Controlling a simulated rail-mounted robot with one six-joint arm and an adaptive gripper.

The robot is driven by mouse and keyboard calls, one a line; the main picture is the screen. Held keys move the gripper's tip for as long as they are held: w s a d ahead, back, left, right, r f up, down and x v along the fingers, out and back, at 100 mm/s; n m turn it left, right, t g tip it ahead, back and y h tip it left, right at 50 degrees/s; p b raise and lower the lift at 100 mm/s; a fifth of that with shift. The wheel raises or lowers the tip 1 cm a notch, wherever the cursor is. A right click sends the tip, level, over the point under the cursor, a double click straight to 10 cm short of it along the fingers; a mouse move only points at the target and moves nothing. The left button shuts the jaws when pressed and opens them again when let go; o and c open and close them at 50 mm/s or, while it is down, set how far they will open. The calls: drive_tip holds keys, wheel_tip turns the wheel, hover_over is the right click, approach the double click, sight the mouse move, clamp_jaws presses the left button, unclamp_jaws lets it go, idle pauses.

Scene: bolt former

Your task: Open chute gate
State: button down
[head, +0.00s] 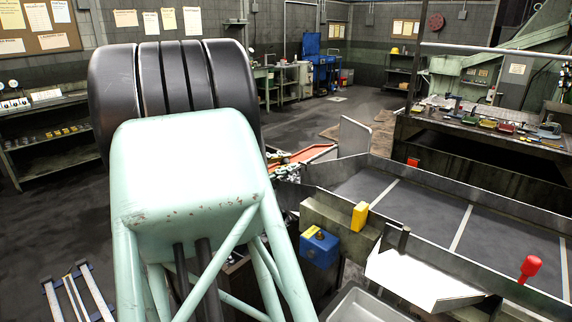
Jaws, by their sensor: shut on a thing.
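An orange chute (309,155) shows in the head view just right of centre, partly hidden. A grey upright plate (354,136) stands beside its right end. I cannot tell for sure which part is the chute gate. A yellow handle (360,215) sits on the near side of a long metal trough (480,220), and a red knob (530,267) stands at its right. Another red piece (413,162) is on the trough's far edge. My gripper does not show. My arm fills the left centre close to the camera and hides what is behind it.
A blue box (320,247) with a yellow top label sits below the trough's left end. A white sloped sheet (420,279) and a grey bin (365,306) are in front. A workbench (480,128) with small items stands at the back right. The floor beyond the chute is mostly open.

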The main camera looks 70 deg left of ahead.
drive_tip(key=c, duration=2.6)
unclamp_jaws()
drive_tip(key=shift+w+d+f, duration=0.15)
drive_tip(key=shift+f, duration=0.1)
drive_tip(key=shift+o, duration=0.2)
drive_tip(key=shift+r, duration=0.1)
drive_tip(key=v, duration=1.2)
